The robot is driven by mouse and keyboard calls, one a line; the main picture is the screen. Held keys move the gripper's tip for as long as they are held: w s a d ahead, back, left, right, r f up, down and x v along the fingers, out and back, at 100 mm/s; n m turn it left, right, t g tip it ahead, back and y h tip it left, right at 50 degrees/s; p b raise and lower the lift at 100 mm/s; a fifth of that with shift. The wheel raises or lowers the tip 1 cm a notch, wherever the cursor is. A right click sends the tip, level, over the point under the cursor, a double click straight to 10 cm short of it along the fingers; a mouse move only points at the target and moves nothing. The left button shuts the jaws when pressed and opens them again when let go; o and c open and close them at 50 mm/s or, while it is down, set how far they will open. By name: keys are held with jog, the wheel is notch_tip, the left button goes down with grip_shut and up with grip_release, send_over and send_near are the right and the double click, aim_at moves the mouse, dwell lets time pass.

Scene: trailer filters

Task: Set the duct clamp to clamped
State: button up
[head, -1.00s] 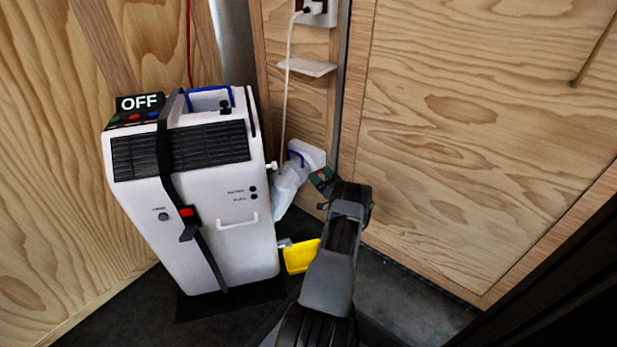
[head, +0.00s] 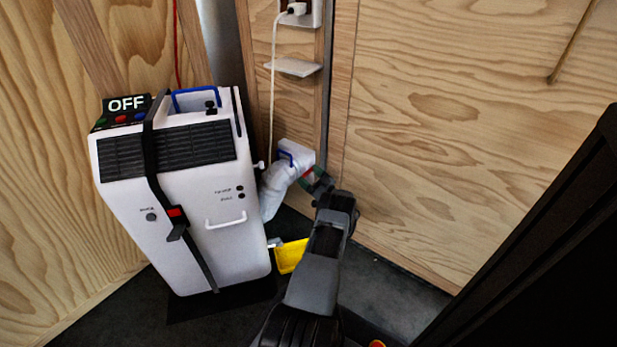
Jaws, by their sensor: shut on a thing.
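The white duct (head: 273,190) runs from beside the white machine up to a white wall fitting (head: 294,154). A blue loop (head: 287,157) shows at the duct's upper end. A small red part (head: 308,172) shows at the duct's right side, by my gripper. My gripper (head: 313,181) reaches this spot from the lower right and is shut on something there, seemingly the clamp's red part. The fingertips are small and dark, and the exact grip is partly hidden. I cannot tell the clamp's setting.
A white cord (head: 271,100) hangs from the wall outlet. A small shelf (head: 293,67) juts above. A dark panel fills the lower right.

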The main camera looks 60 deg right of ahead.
jog(key=o, duration=1.1)
jog(key=p+v, duration=0.2)
jog(key=v, duration=1.1)
jog(key=shift+s+f, duration=0.15)
jog(key=shift+s, duration=0.2)
